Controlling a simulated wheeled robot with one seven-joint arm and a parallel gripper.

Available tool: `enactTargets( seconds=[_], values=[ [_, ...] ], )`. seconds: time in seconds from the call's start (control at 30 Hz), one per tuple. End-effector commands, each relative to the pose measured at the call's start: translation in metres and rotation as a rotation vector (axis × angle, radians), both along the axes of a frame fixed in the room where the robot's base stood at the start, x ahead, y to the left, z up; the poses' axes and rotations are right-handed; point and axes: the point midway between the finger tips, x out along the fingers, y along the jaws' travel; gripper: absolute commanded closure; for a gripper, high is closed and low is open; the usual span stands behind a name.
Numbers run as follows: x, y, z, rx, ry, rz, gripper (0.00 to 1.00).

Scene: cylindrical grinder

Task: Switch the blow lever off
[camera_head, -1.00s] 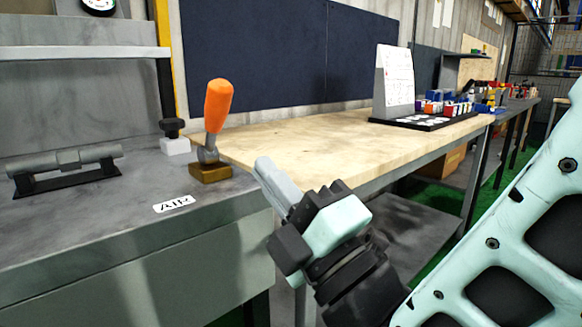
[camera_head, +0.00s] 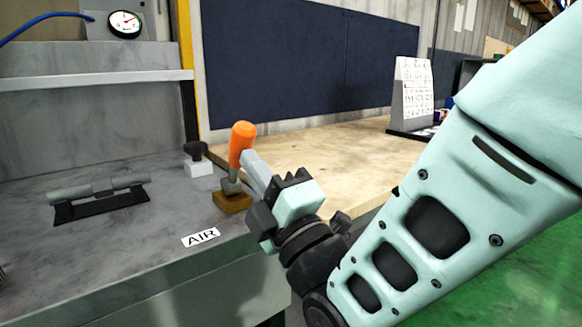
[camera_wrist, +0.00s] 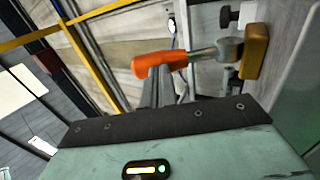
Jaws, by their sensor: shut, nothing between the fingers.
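The blow lever has an orange handle (camera_head: 241,143) on a metal stem, rising from a brass-coloured base (camera_head: 232,201) on the grey machine top, beside the AIR label (camera_head: 201,237). The handle stands nearly upright, tilted slightly right at the top. My gripper (camera_head: 250,161) is shut and empty, its fingertips right beside the handle's lower right side. In the wrist view the shut fingers (camera_wrist: 160,75) reach up to the orange handle (camera_wrist: 160,64) and overlap its edge. I cannot tell whether they touch it.
A black knob on a white block (camera_head: 198,160) stands behind the lever. A pressure gauge (camera_head: 125,24) is at the back. A wooden bench (camera_head: 320,155) with a calendar stand (camera_head: 410,95) extends right.

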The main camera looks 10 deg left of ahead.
Motion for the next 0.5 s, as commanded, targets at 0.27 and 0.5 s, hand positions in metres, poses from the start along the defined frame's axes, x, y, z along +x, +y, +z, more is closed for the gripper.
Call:
enactTargets(
  seconds=[0.27,0.5],
  values=[
    [0.001,0.002,0.009,-0.031,0.028,0.001,1.0],
    [0.008,0.009,0.027,-0.141,0.12,-0.001,1.0]
  ],
)
